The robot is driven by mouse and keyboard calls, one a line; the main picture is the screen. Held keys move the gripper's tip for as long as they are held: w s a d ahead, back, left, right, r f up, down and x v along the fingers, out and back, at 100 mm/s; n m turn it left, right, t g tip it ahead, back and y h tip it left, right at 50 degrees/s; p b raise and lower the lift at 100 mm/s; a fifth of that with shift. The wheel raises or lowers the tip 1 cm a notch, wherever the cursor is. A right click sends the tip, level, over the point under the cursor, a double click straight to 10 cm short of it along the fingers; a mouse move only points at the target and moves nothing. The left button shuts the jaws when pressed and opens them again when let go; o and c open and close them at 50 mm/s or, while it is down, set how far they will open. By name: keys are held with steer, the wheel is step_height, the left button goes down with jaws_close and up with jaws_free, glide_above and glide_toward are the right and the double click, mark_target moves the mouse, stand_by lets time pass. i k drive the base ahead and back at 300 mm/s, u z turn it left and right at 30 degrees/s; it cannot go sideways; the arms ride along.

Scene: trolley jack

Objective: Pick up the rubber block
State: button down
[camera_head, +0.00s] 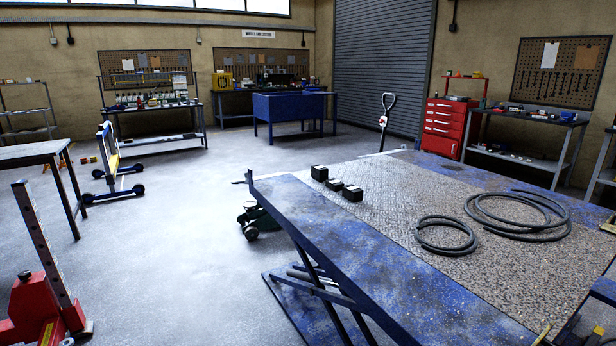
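Several small dark blocks, which look like the rubber blocks, sit close together near the far left part of the blue lift table (345,250). The rear block (319,173) is the tallest in view. A lower block (335,185) lies just in front of it, and another block (352,193) is to the right of that. I cannot tell which one the task means. My gripper is not in view. A dark green wheeled jack (255,222) is on the floor, partly hidden by the table's left edge.
Coiled grey hoses (520,215) lie on the table's right half. A red stand (45,300) is at the lower left. A blue wheeled frame (112,170) stands farther back. The grey floor (190,240) left of the table is largely clear.

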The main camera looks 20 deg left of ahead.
mark_target(318, 172)
steer(key=u, duration=1.65)
steer(key=i, duration=3.45)
steer(key=z, duration=1.85)
